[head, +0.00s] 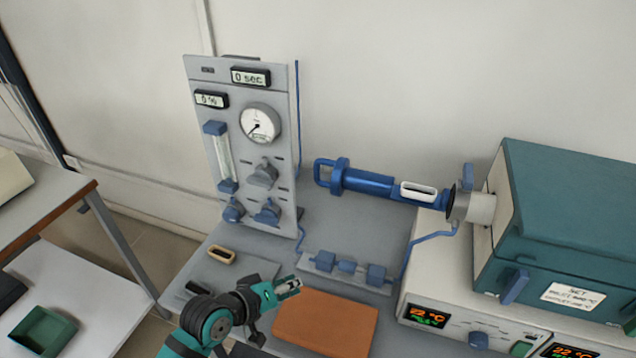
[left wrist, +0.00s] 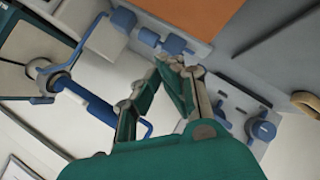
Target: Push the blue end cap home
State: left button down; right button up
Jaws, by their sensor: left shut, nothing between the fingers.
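The blue end cap (head: 368,184) is a long blue piece with a loop handle at its left end and a white oval boat (head: 418,191) in its right part. It lies level, in line with the furnace's metal tube mouth (head: 474,207). A dark ring shows where the two meet; I cannot tell how far in the cap sits. The cap also shows in the left wrist view (left wrist: 88,100). My left gripper (head: 290,287) is shut and empty, above the bench in front of the cap and apart from it. Its fingertips meet in the left wrist view (left wrist: 178,64). My right gripper is not in view.
A gauge panel (head: 206,140) stands left of the cap. Blue fittings (head: 346,267) with a hose lie below the cap. An orange-brown block (head: 326,322) lies near my left gripper, and a tan ring (head: 222,256) is to its left. The teal furnace (head: 560,220) fills the right.

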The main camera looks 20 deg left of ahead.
pick_arm(q)
jog(key=w+a+r+n+t, duration=0.3)
jog(key=w+r+n, duration=0.1)
jog(key=w+r, duration=0.25)
jog(key=n+t, duration=0.4)
jog(key=n, duration=0.1)
send_near(317, 183)
jog(key=s+a+r, duration=0.2)
jog(key=a+r, duration=0.1)
jog(key=r, duration=0.1)
jog(key=w+d+p, duration=0.1)
jog(key=w+d, duration=0.1)
jog(key=w+d+p, duration=0.1)
jog(key=w+d, duration=0.1)
jog(key=w, duration=0.1)
jog(key=w+d+p, duration=0.1)
jog(key=w+d, duration=0.1)
jog(key=w, duration=0.1)
jog(key=shift+d+f, duration=0.2)
jog(key=shift+d, duration=0.15)
jog(key=shift+w, duration=0.1)
jog(key=shift+f, duration=0.1)
